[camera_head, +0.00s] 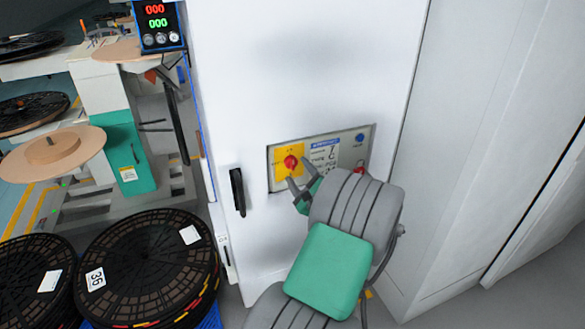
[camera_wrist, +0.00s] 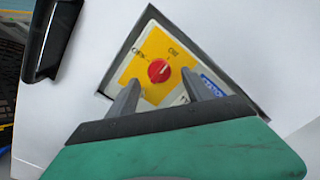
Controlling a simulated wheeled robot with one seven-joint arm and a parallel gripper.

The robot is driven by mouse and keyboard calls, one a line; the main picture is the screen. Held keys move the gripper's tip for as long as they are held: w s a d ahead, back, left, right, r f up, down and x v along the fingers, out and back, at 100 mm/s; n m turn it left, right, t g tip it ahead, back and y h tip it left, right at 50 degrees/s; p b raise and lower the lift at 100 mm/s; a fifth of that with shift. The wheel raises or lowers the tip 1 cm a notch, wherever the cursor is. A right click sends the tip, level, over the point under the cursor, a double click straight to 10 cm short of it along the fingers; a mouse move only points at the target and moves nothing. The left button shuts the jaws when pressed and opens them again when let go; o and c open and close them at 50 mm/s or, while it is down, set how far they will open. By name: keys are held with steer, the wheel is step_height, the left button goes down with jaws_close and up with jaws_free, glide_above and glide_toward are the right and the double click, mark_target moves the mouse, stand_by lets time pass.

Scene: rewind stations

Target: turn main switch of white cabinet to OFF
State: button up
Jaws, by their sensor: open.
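The white cabinet (camera_head: 285,60) stands in front of me with a recessed control panel. The main switch is a red rotary knob (camera_head: 291,162) on a yellow plate. In the wrist view the red knob (camera_wrist: 159,70) shows clearly, with OFF lettering to its left and ON lettering at its upper right. The knob's pointer direction is hard to tell. My gripper (camera_head: 297,191) is open and empty just below the knob. In the wrist view its two fingers (camera_wrist: 160,90) lie either side below the knob, apart from it.
A black door handle (camera_head: 237,192) is left of the panel. A blue button (camera_head: 360,138) and another red control (camera_head: 359,170) sit at the panel's right. Black reels (camera_head: 150,265) are stacked at lower left. A display box (camera_head: 158,24) is at upper left.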

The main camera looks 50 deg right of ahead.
mark_target(292, 163)
steer(key=shift+x, duration=1.45)
steer(key=shift+c, duration=0.5)
jaws_close()
